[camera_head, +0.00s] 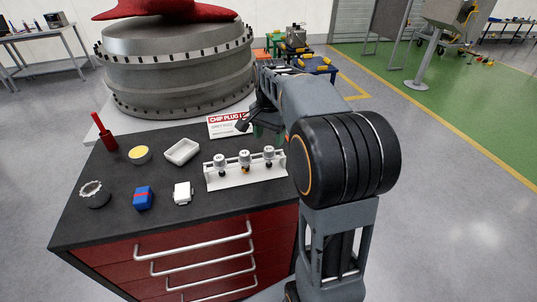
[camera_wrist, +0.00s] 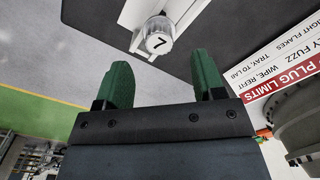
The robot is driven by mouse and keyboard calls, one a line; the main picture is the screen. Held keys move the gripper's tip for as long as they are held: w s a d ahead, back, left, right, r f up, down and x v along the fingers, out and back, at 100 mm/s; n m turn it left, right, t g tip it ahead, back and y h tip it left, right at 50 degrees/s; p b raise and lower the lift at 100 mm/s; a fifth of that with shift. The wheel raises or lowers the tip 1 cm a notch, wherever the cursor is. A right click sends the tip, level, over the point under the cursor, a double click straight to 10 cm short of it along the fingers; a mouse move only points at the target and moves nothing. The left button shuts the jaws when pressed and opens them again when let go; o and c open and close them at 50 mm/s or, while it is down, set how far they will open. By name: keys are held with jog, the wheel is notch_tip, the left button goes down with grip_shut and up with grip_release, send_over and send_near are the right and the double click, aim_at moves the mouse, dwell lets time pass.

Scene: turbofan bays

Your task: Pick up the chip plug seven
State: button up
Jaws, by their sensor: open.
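Chip plug seven (camera_wrist: 158,42) shows in the wrist view as a pale round cap marked "7", at the end of the white rack (camera_wrist: 134,14). In the head view, three plugs stand upright in the rack (camera_head: 232,181); the rightmost plug (camera_head: 269,153), nearest my gripper, appears to be this one, but its number is not readable there. My gripper (camera_wrist: 163,75) is open and empty, its two green fingertips apart, with the plug showing beyond the gap between them. In the head view, my gripper (camera_head: 264,131) is partly hidden by my arm, behind the rack's right end.
A "chip plug limits" card (camera_head: 226,125) lies behind the rack. A white tray (camera_head: 182,151), yellow-topped tin (camera_head: 140,154), red-handled tool (camera_head: 104,134), blue block (camera_head: 143,198), white block (camera_head: 183,193) and dark ring (camera_head: 95,194) occupy the bench's left side. A large engine casing (camera_head: 175,65) stands behind.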

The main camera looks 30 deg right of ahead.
aim_at(269, 149)
jog(key=shift+f+p, duration=0.4)
jog(key=shift+f, duration=2.3)
jog(key=shift+c, duration=0.2)
jog(key=c, duration=0.8)
